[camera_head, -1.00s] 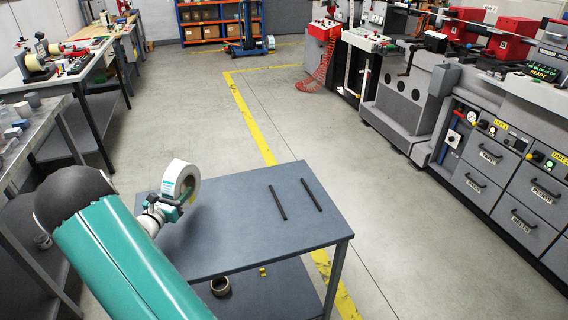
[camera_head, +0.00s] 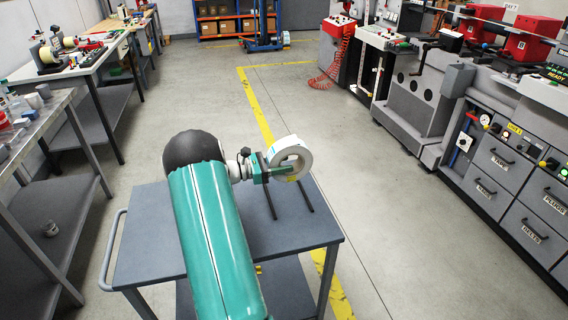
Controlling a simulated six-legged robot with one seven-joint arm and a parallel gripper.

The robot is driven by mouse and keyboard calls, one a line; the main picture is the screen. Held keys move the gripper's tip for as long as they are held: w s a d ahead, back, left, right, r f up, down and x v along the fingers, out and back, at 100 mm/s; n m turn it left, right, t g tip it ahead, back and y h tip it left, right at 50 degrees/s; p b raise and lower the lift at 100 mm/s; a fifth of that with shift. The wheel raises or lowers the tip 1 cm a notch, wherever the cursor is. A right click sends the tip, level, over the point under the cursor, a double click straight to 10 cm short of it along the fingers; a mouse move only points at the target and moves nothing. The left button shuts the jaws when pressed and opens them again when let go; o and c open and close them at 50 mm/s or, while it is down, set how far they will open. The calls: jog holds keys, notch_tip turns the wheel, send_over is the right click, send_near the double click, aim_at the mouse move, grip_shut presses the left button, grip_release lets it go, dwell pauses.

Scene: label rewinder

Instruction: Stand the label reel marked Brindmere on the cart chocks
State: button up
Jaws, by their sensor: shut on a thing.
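A white label reel (camera_head: 302,148) with a teal band hangs in my gripper (camera_head: 268,166), upright, in the head view. I cannot read its marking here. My gripper is shut on the reel's near side. The reel is above the far part of the grey cart (camera_head: 150,222). Two dark parallel chock bars (camera_head: 306,196) lie on the cart top, just below and around the reel in the picture. The reel appears raised above them; the exact gap cannot be told. My teal arm hides much of the cart's middle.
A grey bench (camera_head: 48,130) and a worktable with reels (camera_head: 85,58) stand on the left. The label machine with drawers (camera_head: 490,165) is on the right. Open floor with a yellow line (camera_head: 257,110) lies between.

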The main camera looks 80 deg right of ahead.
jog(key=shift+w+d+f, duration=0.1)
jog(key=shift+w+f, duration=0.1)
jog(key=shift+f, duration=4.5)
jog(key=o, duration=1.5)
jog(key=shift+f, duration=0.1)
